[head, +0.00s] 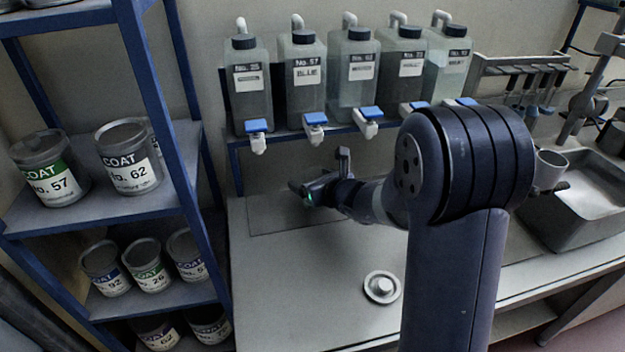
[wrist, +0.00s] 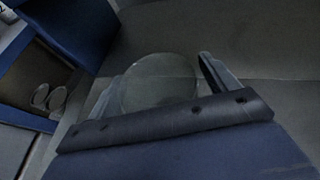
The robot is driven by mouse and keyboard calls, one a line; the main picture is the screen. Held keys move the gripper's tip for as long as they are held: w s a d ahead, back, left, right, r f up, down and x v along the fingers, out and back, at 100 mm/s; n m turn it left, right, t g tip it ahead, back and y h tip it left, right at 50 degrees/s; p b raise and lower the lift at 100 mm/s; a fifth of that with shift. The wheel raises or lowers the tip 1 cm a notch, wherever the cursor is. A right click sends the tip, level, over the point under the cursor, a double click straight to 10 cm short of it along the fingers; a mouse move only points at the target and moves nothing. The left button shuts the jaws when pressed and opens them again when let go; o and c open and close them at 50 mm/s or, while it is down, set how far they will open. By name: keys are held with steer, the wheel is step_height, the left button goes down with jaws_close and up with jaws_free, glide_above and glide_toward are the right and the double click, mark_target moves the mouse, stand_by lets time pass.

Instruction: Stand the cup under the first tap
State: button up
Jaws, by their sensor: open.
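Several taps with blue levers hang in a row below bottles on a rack; the leftmost tap (head: 257,140) is under a dark grey bottle. No mark shows which tap is first. My gripper (head: 298,188) is low over the bench, below and right of that tap. In the wrist view my gripper (wrist: 158,82) is open, one finger on each side of a round, pale grey thing (wrist: 158,85). It looks like the cup from above, but I cannot tell if the fingers touch it. In the head view I cannot make it out there.
A blue shelf (head: 165,145) with paint cans stands left. A small round lidded thing (head: 382,287) lies on the bench (head: 290,300). A grey beaker-like vessel (head: 550,168) stands near the sink (head: 580,215) at right. The front left bench is clear.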

steer(key=shift+r, duration=0.15)
steer(key=shift+s+d+r, duration=0.15)
steer(key=v, duration=1.1)
steer(key=shift+s+d+p, duration=0.2)
steer(key=shift+s+p, duration=0.05)
steer(key=shift+p, duration=0.15)
stand_by(0.5)
